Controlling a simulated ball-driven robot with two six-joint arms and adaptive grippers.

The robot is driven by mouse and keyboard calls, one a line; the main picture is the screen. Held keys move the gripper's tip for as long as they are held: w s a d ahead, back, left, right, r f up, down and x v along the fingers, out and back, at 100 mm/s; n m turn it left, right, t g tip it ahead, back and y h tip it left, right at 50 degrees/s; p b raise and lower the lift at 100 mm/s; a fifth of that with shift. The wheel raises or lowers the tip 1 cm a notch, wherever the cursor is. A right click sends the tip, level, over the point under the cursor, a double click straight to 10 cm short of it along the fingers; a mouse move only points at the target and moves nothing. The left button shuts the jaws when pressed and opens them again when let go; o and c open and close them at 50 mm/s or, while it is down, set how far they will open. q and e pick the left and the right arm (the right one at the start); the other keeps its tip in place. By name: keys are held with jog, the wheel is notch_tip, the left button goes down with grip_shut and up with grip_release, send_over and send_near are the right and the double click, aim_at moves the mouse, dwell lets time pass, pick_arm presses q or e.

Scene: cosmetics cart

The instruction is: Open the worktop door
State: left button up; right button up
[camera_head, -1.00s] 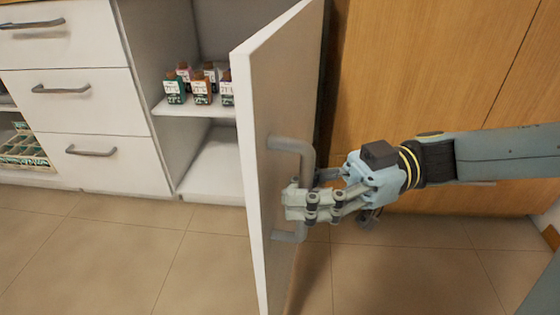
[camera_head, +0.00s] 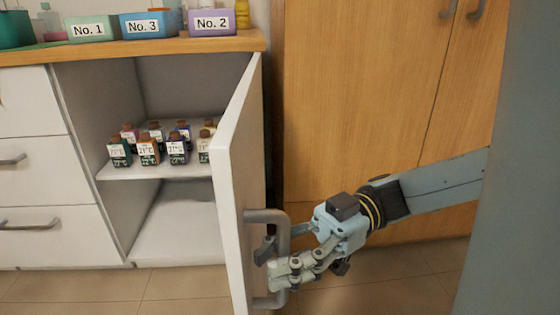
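The white worktop door (camera_head: 236,170) stands swung out, seen nearly edge-on, with the cabinet behind it open. Its grey bar handle (camera_head: 265,216) is on the door's right-hand face, low in the picture. My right gripper (camera_head: 272,264) comes in from the right with its fingers around the upright part of the handle, one dark fingertip between bar and door. It appears closed on the bar, though the contact is partly hidden. My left gripper is not in view.
Several small labelled bottles (camera_head: 149,150) stand on the cabinet's inner shelf (camera_head: 115,172). Labelled bins, such as the purple No. 2 bin (camera_head: 212,22), sit on the wooden worktop (camera_head: 140,47). Drawers (camera_head: 45,225) are at left and a wooden cupboard (camera_head: 350,90) stands behind my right arm.

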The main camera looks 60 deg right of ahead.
jog(key=shift+o, duration=1.4)
jog(key=shift+s, duration=0.1)
jog(key=shift+s, duration=0.1)
jog(key=v, duration=1.2)
